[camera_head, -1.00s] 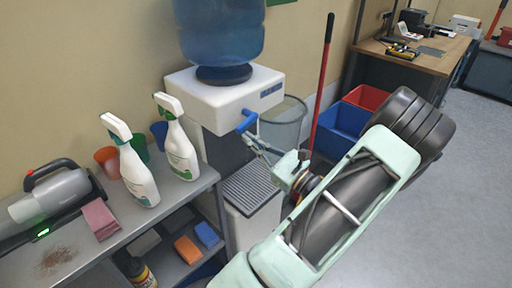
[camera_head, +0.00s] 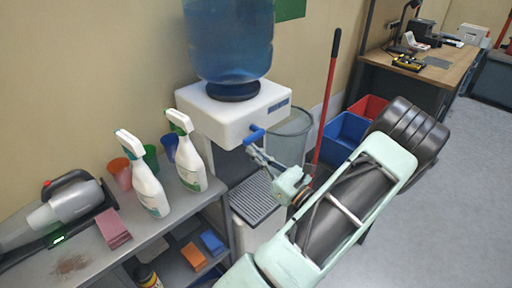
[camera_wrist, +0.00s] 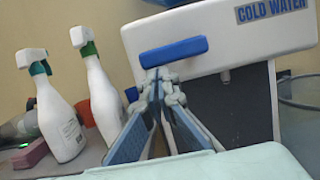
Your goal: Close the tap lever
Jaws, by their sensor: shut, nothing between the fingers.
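The blue tap lever (camera_head: 255,134) sticks out from the front of the white water dispenser (camera_head: 212,115). In the wrist view the lever (camera_wrist: 173,52) lies nearly level across the dispenser's front, left of the "COLD WATER" label (camera_wrist: 273,9). My gripper (camera_head: 253,153) is shut and empty, with its tips just below the lever. In the wrist view the tips of my gripper (camera_wrist: 161,75) are right under the lever's lower edge; I cannot tell whether they touch it.
A grey drip tray (camera_head: 257,198) lies below the tap. Spray bottles (camera_head: 146,178) and cups stand on a grey shelf (camera_head: 88,263) at left. A wire bin (camera_head: 287,138), a red pole (camera_head: 326,95) and a blue bin (camera_head: 343,138) stand right of the dispenser.

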